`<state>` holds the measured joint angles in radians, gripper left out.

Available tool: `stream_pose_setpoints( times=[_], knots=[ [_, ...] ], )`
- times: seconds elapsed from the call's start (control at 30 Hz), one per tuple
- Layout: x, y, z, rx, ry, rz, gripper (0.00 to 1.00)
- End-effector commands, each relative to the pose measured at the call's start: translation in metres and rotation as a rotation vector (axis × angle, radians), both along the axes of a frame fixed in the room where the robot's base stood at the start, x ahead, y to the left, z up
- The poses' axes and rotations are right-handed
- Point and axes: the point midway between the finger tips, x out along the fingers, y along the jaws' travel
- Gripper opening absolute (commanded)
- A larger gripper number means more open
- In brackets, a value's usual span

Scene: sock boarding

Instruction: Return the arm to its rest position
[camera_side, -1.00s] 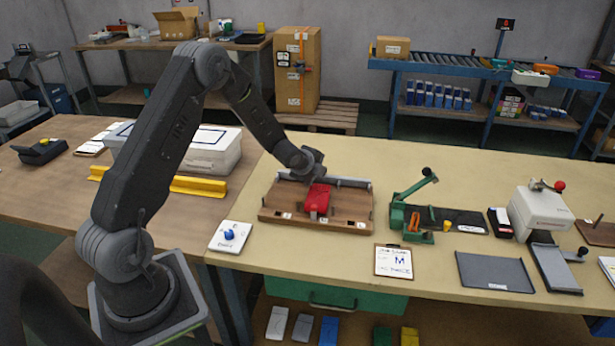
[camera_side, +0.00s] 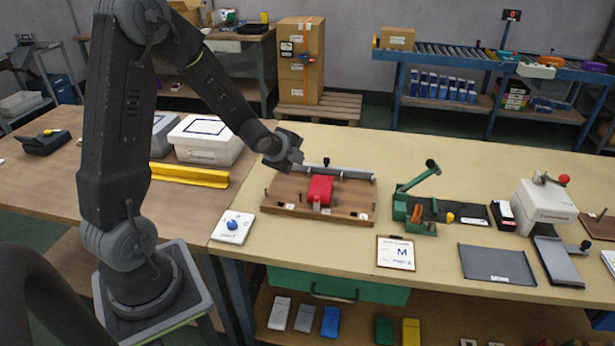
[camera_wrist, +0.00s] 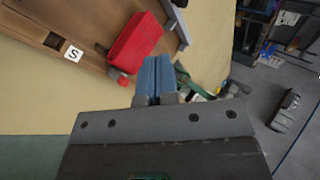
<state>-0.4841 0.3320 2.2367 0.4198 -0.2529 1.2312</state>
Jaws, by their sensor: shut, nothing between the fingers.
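My gripper (camera_side: 290,160) is raised above the back left of the wooden board, clear of it, in the side view. In the wrist view its two blue fingers (camera_wrist: 157,75) are pressed together with nothing between them. The red sock (camera_side: 318,188) lies on the wooden board (camera_side: 275,207), around the middle.
A green lever press (camera_side: 415,210) stands right of the board. A clipboard marked M (camera_side: 396,253) lies in front. A white pad with a blue knob (camera_side: 232,227) sits at the table's left corner. A yellow bar (camera_side: 190,175) and white box (camera_side: 205,140) are to the left.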

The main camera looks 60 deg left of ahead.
Motion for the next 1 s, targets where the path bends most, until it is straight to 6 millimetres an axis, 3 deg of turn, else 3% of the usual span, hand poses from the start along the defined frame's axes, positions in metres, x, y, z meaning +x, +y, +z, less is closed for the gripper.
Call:
stream_pose_setpoints(
  times=[0.13, 0.27, 0.5, 0.7, 0.8, 1.0],
  knots=[
    [-0.010, -0.027, 0.040, -0.105, -0.017, 0.121, 0.00],
    [-0.036, -0.064, 0.081, -0.266, -0.026, 0.289, 0.00],
    [-0.108, -0.134, 0.136, -0.600, -0.018, 0.598, 0.00],
    [-0.174, -0.178, 0.157, -0.830, 0.036, 0.802, 0.00],
    [-0.195, -0.189, 0.161, -0.894, 0.063, 0.865, 0.00],
    [-0.210, -0.196, 0.162, -0.935, 0.086, 0.911, 0.00]
  ],
)
